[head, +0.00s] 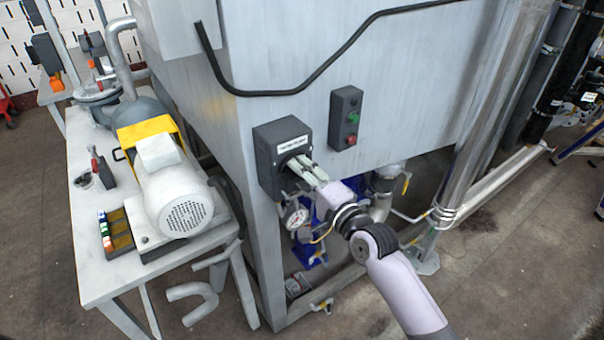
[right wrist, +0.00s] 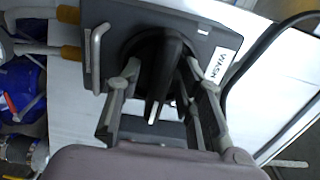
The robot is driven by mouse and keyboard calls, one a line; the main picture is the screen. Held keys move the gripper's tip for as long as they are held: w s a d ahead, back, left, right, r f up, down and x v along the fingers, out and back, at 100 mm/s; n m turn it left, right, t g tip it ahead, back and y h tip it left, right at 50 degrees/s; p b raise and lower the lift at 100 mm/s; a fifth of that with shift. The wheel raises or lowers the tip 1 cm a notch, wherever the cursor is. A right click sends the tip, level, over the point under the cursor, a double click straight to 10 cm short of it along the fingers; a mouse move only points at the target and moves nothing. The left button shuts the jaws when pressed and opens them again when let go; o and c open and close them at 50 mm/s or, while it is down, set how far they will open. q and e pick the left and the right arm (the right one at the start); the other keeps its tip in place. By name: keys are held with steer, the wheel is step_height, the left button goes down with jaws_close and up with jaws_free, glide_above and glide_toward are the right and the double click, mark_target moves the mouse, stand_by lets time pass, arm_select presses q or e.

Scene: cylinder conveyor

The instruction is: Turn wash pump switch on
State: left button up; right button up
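The wash pump switch is a dark grey box (head: 270,172) with a white label, fixed to the side of the large metal tank. In the right wrist view its label reads "WASH" and its black rotary knob (right wrist: 168,62) faces me. My right gripper (head: 301,166) is at the front of the box. In the right wrist view its two fingers (right wrist: 163,82) are spread, one on each side of the knob. A gap shows on the left side; I cannot tell whether the right finger touches. In the head view the gripper hides the knob. My left gripper is not in view.
A black cable (head: 290,92) runs above. A white motor (head: 180,190) stands on a table (head: 90,270) at left. A gauge (head: 297,215) and pipes are below.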

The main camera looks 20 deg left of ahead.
jaws_close()
stand_by(0.4)
steer(key=shift+n, duration=0.3)
steer(key=n+b, duration=0.1)
steer(key=n, duration=0.1)
steer(key=shift+f+n, duration=0.15)
steer(key=shift+n, duration=0.25)
steer(key=n, duration=0.3)
steer(key=shift+n+b, duration=0.3)
steer(key=shift+b, duration=0.05)
steer(key=n, duration=0.5)
steer(key=shift+n+b, duration=0.3)
steer(key=shift+b, duration=0.05)
steer(key=n, duration=0.5)
steer(key=shift+n, duration=0.3)
